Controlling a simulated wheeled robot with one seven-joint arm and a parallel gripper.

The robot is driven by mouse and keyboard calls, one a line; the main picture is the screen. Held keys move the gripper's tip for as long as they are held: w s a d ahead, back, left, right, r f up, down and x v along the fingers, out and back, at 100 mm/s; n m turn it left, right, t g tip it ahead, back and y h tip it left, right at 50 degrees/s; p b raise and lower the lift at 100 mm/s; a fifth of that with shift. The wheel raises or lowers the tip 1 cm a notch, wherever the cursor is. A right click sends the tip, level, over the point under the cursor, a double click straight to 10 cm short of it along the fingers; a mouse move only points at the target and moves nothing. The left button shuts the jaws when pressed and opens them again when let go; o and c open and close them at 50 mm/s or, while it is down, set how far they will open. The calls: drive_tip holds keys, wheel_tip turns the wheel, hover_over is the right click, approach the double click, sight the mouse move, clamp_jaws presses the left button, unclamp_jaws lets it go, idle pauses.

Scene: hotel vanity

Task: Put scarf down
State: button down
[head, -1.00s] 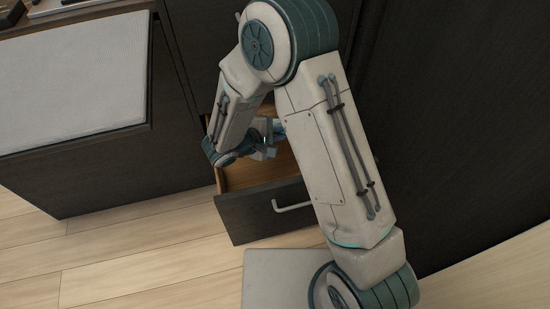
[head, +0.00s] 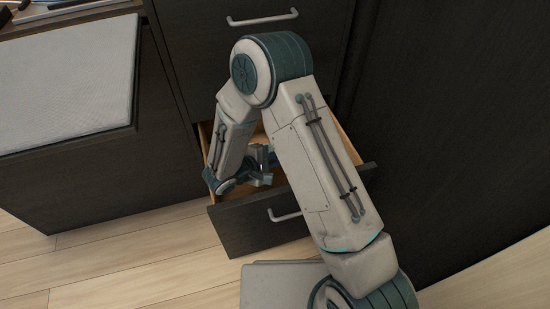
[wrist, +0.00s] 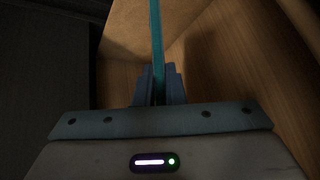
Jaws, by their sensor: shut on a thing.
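In the wrist view, my gripper (wrist: 158,88) is shut on a thin teal strip, the scarf (wrist: 157,40), seen edge-on and reaching away from the fingers. The scarf is over or inside the open wooden drawer; I cannot tell whether it touches the drawer floor. In the head view, my gripper (head: 264,165) is within the open lower drawer (head: 262,220), behind its dark front. My arm hides part of the drawer, and I cannot make out the scarf there.
A shut upper drawer with a pale handle (head: 262,19) is above the open one. A grey cushioned seat (head: 70,80) stands at left. A dark panel (head: 440,120) rises at right. Wooden floor (head: 130,255) is clear at lower left.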

drive_tip(key=shift+f+b, duration=0.6)
drive_tip(key=shift+r, duration=0.1)
drive_tip(key=c, duration=1.5)
unclamp_jaws()
